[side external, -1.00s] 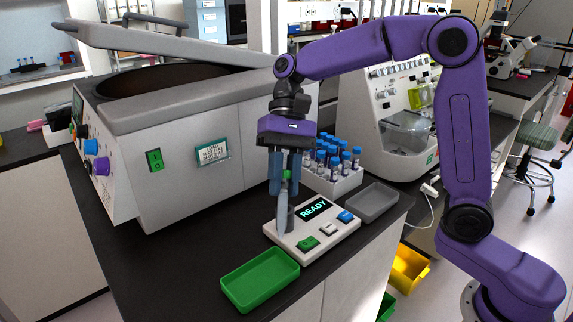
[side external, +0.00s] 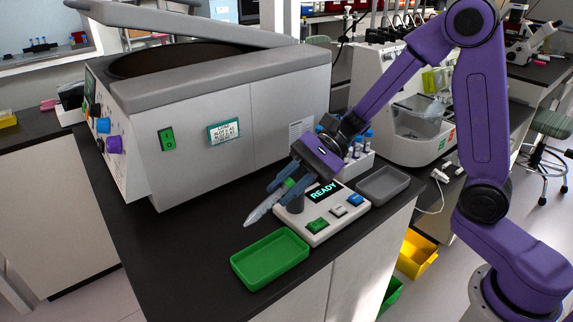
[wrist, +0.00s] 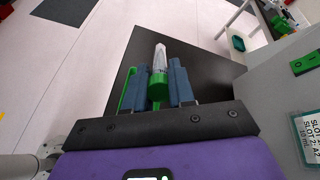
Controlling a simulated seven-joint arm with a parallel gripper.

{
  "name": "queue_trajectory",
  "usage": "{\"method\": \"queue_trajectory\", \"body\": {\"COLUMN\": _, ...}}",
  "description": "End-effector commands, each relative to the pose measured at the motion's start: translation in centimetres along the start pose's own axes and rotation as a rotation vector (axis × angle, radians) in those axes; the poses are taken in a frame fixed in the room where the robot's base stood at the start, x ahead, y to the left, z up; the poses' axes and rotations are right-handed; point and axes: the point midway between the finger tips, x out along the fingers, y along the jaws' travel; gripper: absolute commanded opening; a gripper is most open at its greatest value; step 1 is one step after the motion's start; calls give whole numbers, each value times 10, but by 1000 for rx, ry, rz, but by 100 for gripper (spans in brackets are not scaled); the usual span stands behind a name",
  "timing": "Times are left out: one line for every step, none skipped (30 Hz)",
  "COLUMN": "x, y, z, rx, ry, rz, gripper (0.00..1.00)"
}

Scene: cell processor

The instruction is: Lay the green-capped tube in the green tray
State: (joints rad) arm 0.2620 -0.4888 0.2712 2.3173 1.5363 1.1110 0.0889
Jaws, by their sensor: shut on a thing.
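The green-capped tube (side external: 262,210) is a clear conical tube with its tip pointing down and left. My gripper (side external: 284,184) is shut on its green cap and holds the tube tilted above the bench, left of the white device. In the wrist view the tube (wrist: 160,62) sticks out from between the blue fingers of my gripper (wrist: 159,88). The green tray (side external: 270,259) lies on the bench at the front, below and apart from the tube tip, and looks empty. In the wrist view a strip of green (wrist: 128,90) shows beside the left finger.
The white device (side external: 320,219) with a READY display and coloured buttons stands right of the green tray. A grey tray (side external: 383,186) and a rack of blue-capped tubes (side external: 357,165) are behind it. A large centrifuge (side external: 225,130) with its lid raised fills the back left.

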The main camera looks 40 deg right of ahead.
Motion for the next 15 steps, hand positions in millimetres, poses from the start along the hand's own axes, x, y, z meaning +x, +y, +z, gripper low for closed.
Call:
{"method": "queue_trajectory", "body": {"x": 3, "y": 4, "z": -6, "rx": 6, "ry": -9, "rz": -1, "gripper": 0}}
{"method": "queue_trajectory", "body": {"x": 4, "y": 5, "z": -9, "rx": 5, "ry": -13, "rz": -3, "gripper": 0}}
{"method": "queue_trajectory", "body": {"x": 6, "y": 7, "z": -12, "rx": 2, "ry": -18, "rz": -6, "gripper": 0}}
{"method": "queue_trajectory", "body": {"x": 7, "y": 8, "z": -14, "rx": 2, "ry": -21, "rz": -9, "gripper": 0}}
{"method": "queue_trajectory", "body": {"x": 8, "y": 8, "z": -15, "rx": 1, "ry": -24, "rz": -11, "gripper": 0}}
{"method": "queue_trajectory", "body": {"x": 8, "y": 9, "z": -16, "rx": 0, "ry": -27, "rz": -12, "gripper": 0}}
{"method": "queue_trajectory", "body": {"x": 9, "y": 10, "z": -17, "rx": -1, "ry": -28, "rz": -13, "gripper": 0}}
{"method": "queue_trajectory", "body": {"x": 9, "y": 10, "z": -18, "rx": -2, "ry": -29, "rz": -14, "gripper": 0}}
{"method": "queue_trajectory", "body": {"x": 10, "y": 11, "z": -20, "rx": -1, "ry": -30, "rz": -15, "gripper": 0}}
{"method": "queue_trajectory", "body": {"x": 10, "y": 12, "z": -21, "rx": -1, "ry": -30, "rz": -15, "gripper": 0}}
{"method": "queue_trajectory", "body": {"x": 11, "y": 12, "z": -22, "rx": -2, "ry": -31, "rz": -16, "gripper": 0}}
{"method": "queue_trajectory", "body": {"x": 12, "y": 14, "z": -24, "rx": -2, "ry": -31, "rz": -16, "gripper": 0}}
{"method": "queue_trajectory", "body": {"x": 13, "y": 15, "z": -26, "rx": 0, "ry": -31, "rz": -15, "gripper": 0}}
{"method": "queue_trajectory", "body": {"x": 14, "y": 16, "z": -28, "rx": 0, "ry": -31, "rz": -14, "gripper": 0}}
{"method": "queue_trajectory", "body": {"x": 16, "y": 18, "z": -31, "rx": 0, "ry": -30, "rz": -13, "gripper": 0}}
